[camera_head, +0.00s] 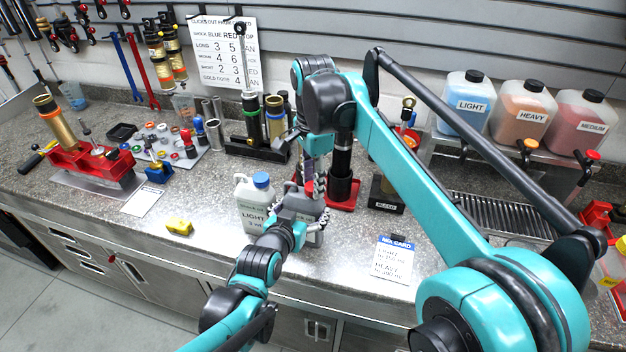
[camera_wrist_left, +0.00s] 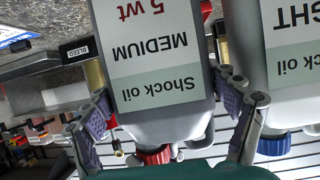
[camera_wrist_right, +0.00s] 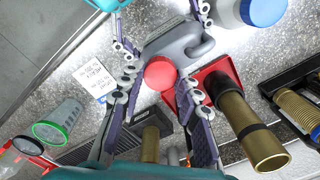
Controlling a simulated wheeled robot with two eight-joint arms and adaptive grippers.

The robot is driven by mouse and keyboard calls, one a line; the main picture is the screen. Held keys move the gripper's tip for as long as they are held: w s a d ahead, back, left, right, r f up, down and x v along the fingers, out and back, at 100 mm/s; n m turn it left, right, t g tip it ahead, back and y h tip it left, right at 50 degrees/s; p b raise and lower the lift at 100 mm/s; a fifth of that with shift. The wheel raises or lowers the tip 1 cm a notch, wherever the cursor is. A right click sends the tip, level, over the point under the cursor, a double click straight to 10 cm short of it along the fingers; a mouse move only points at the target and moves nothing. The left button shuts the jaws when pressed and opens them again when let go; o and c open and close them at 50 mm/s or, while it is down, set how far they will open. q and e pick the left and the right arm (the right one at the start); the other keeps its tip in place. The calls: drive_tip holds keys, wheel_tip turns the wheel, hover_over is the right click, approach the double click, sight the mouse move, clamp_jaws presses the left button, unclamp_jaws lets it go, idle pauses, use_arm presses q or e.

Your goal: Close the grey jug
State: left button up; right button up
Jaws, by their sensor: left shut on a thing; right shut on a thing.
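The grey jug (camera_head: 302,203) stands upright on the counter's front part, its label reading "Shock oil MEDIUM 5 wt" in the left wrist view (camera_wrist_left: 160,60). My left gripper (camera_head: 306,228) is shut around its body, one finger on each side; its fingers also show in the left wrist view (camera_wrist_left: 168,105). A red cap (camera_wrist_right: 160,75) sits at the jug's neck, and it shows in the left wrist view (camera_wrist_left: 155,155). My right gripper (camera_wrist_right: 160,88) comes from above and is shut on the red cap. How tightly the cap is seated cannot be told.
A white LIGHT jug with a blue cap (camera_head: 261,181) stands close to the left. A red stand (camera_head: 344,197) with a dark cylinder is just behind right. A card (camera_head: 394,262) lies to the right, a yellow block (camera_head: 179,227) to the left. Oil tanks (camera_head: 467,100) stand at back right.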

drive_tip(key=m, duration=0.7)
drive_tip(key=shift+m, duration=0.3)
drive_tip(key=m, duration=0.4)
drive_tip(key=shift+s+m, duration=0.1)
drive_tip(key=shift+m, duration=0.3)
drive_tip(key=o, duration=0.8)
wheel_tip(320, 180, up, 12)
drive_tip(key=shift+f, duration=0.1)
use_arm(q)
drive_tip(key=o, duration=2.2)
